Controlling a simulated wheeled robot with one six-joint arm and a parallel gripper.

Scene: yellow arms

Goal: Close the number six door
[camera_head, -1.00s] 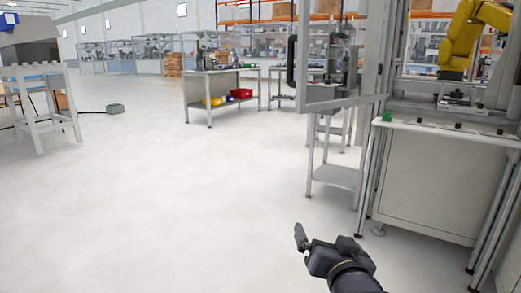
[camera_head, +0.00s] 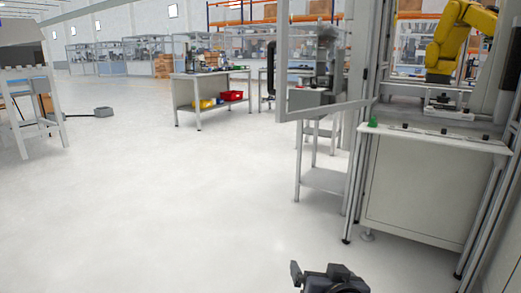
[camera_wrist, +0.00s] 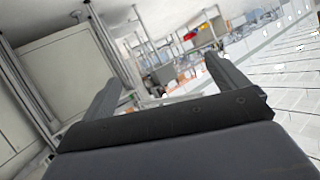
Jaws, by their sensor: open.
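A framed, clear-paned door (camera_head: 331,107) stands swung open at the left side of the machine cell at right in the head view. A dark handle (camera_head: 271,70) sits on its outer left edge. No number on the door can be read. My gripper (camera_head: 312,277) is low at the bottom of the head view, in front of the door and well below it, touching nothing. In the wrist view my gripper (camera_wrist: 160,92) shows two fingers spread apart with nothing between them.
The cell holds a yellow robot arm (camera_head: 459,38) above a white ledge with a green button (camera_head: 373,121). A workbench with red and yellow bins (camera_head: 231,96) is farther back.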

